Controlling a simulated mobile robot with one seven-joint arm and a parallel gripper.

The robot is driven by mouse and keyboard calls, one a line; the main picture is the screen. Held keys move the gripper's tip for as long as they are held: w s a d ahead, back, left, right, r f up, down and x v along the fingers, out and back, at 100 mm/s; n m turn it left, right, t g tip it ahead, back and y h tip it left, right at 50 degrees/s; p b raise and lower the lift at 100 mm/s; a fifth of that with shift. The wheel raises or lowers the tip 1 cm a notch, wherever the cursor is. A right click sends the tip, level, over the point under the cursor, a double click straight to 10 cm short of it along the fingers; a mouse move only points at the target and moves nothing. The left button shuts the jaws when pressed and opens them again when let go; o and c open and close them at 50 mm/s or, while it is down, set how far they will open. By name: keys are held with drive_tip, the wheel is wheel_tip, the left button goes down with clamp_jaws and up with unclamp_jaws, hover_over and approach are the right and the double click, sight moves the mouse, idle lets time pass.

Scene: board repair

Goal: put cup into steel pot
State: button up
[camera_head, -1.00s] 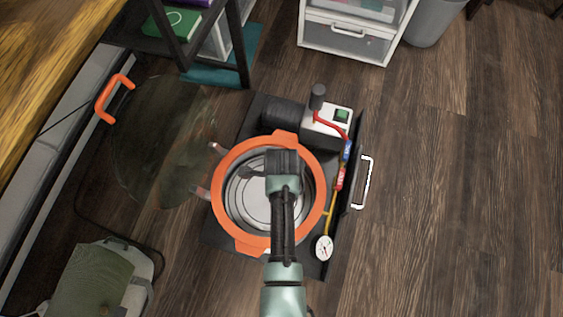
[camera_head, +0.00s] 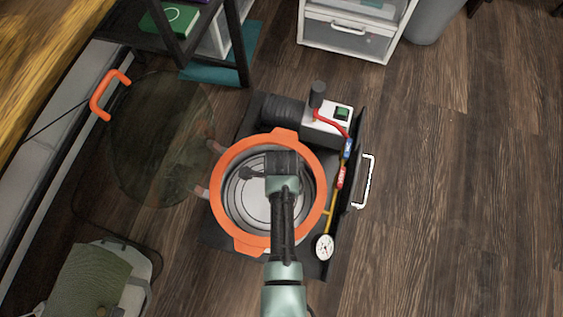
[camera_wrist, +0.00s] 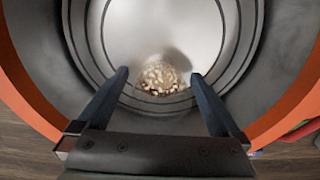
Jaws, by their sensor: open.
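The steel pot (camera_head: 238,205) stands open with an orange rim on a dark base; its inside wall also shows in the wrist view (camera_wrist: 255,85). My gripper (camera_head: 284,165) is over the pot's opening, and my arm hides part of the inside. In the wrist view my gripper (camera_wrist: 160,73) is open, its two dark fingers apart and pointing into the pot. A small rounded, speckled whitish-brown thing, apparently the cup (camera_wrist: 160,78), is on the pot's bottom between the fingertips. I cannot tell whether the fingers touch it. In the head view it is hidden.
A pump (camera_head: 328,122) with a red hose and a gauge (camera_head: 324,247) sit beside the pot. A round clear lid (camera_head: 160,140) with an orange handle is at the left. A white drawer unit (camera_head: 348,40) is behind. The wooden floor at right is clear.

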wheel_tip(320, 180, up, 12)
drive_tip(key=p, duration=0.6)
drive_tip(key=shift+p, duration=0.35)
drive_tip(key=w+r+n+t, duration=0.7)
drive_tip(key=w+r+t, duration=0.2)
drive_tip(key=w+r, duration=1.05)
wheel_tip(320, 180, up, 19)
drive_tip(key=w+n+t, duration=0.2)
drive_tip(key=n+t, duration=0.2)
drive_tip(key=t, duration=0.1)
wheel_tip(320, 180, up, 17)
drive_tip(key=s+n+t, duration=0.3)
drive_tip(key=n+t, duration=0.1)
drive_tip(key=t, duration=0.2)
drive_tip(key=s+r+n+t, duration=0.3)
drive_tip(key=s+r, duration=0.4)
drive_tip(key=r, duration=0.2)
drive_tip(key=s+r+n+t, duration=0.3)
drive_tip(key=s+r, duration=0.4)
drive_tip(key=r, duration=0.3)
drive_tip(key=shift+s+a+r+n+t, duration=0.25)
drive_tip(key=shift+a+r+n+t, duration=0.05)
drive_tip(key=shift+t, duration=0.4)
